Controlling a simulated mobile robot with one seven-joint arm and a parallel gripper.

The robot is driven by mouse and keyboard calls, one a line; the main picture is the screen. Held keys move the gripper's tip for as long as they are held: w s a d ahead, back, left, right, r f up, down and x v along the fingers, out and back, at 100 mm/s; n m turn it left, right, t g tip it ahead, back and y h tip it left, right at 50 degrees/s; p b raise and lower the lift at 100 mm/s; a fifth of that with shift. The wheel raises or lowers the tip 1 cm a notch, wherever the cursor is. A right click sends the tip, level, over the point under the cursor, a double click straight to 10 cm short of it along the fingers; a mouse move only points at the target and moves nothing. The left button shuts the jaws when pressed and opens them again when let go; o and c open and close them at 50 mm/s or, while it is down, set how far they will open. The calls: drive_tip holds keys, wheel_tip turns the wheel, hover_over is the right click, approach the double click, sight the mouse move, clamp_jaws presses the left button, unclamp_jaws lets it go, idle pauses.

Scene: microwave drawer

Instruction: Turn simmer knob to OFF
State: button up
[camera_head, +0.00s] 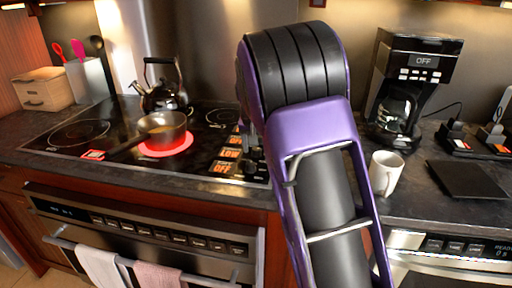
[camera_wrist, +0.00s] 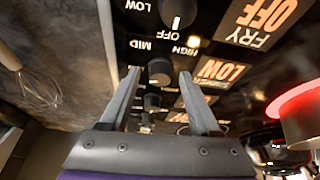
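In the wrist view, my gripper (camera_wrist: 159,74) is open, with its two fingers on either side of a dark round knob (camera_wrist: 160,70). I cannot tell whether they touch it. Another knob (camera_wrist: 177,12), with a white pointer mark, is farther up, among LOW, MID, HIGH and OFF markings. More knobs (camera_wrist: 152,101) show between the fingers. Orange display signs beside the row read FRY OFF (camera_wrist: 258,20) and LOW (camera_wrist: 219,70). The name of the gripped-around knob is not readable. In the head view, my arm hides the gripper and part of the knob row.
A saucepan (camera_head: 162,128) sits on a red glowing burner (camera_head: 183,148) of the black cooktop (camera_head: 75,150). A kettle (camera_head: 163,97) stands behind it. A coffee maker (camera_head: 415,70) and a white mug (camera_head: 386,174) are right of my arm. A whisk (camera_wrist: 38,90) shows in the wrist view.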

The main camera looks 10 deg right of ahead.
clamp_jaws()
drive_tip(key=shift+n, duration=0.3)
drive_tip(key=n, duration=0.1)
drive_tip(key=n+y, duration=0.1)
drive_tip(key=shift+d+n, duration=0.2)
drive_tip(key=shift+n, duration=0.1)
drive_tip(key=n+y, duration=0.1)
drive_tip(key=n, duration=0.2)
drive_tip(key=shift+d+n+y, duration=0.1)
drive_tip(key=shift+n+y, duration=0.2)
drive_tip(key=n+y, duration=0.1)
drive_tip(key=n, duration=0.2)
drive_tip(key=shift+d+r+n+g+p, duration=0.1)
drive_tip(key=shift+n+g+p, duration=0.2)
drive_tip(key=shift+p, duration=0.1)
drive_tip(key=shift+w+n+g+y+p, duration=0.1)
drive_tip(key=shift+n+g+y+p, duration=0.45)
drive_tip(key=shift+n, duration=1.25)
